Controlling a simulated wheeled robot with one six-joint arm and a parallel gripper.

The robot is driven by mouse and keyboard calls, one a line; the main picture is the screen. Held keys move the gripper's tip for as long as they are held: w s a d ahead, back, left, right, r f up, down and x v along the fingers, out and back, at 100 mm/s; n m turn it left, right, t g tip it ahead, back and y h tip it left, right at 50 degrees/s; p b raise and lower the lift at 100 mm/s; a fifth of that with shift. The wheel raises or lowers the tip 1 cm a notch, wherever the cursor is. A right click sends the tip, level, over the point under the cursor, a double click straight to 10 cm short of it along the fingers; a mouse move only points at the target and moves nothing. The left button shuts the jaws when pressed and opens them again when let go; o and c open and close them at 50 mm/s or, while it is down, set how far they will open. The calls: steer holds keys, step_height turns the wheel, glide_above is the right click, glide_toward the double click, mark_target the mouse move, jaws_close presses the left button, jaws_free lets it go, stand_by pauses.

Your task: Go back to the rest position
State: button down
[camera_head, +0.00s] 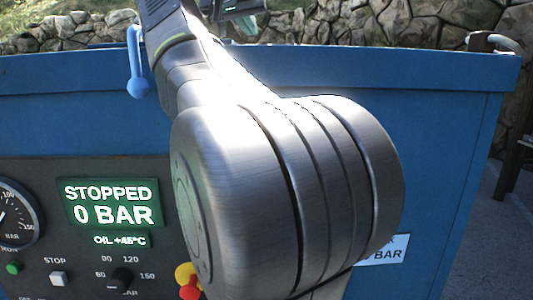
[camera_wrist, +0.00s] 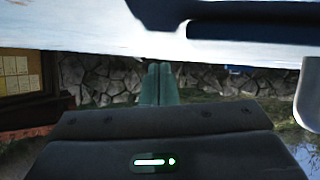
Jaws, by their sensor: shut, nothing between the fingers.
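My gripper (camera_wrist: 158,84) shows in the wrist view with its two greenish fingers side by side and touching. It is shut with nothing between the fingers. The fingertips are apart from the stone wall behind them. In the head view my large metallic arm joint fills the middle and hides part of the blue machine (camera_head: 440,130) and its panel.
The panel's display (camera_head: 110,203) reads STOPPED, 0 BAR. A gauge (camera_head: 14,215), a green button (camera_head: 13,268), a white button (camera_head: 58,278), a black knob (camera_head: 120,278) and a red-and-yellow control (camera_head: 188,281) sit there. A blue lever (camera_head: 136,65) stands at the top edge. A stone wall (camera_head: 350,22) runs behind.

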steer(key=shift+d, duration=1.55)
steer(key=shift+a, duration=0.1)
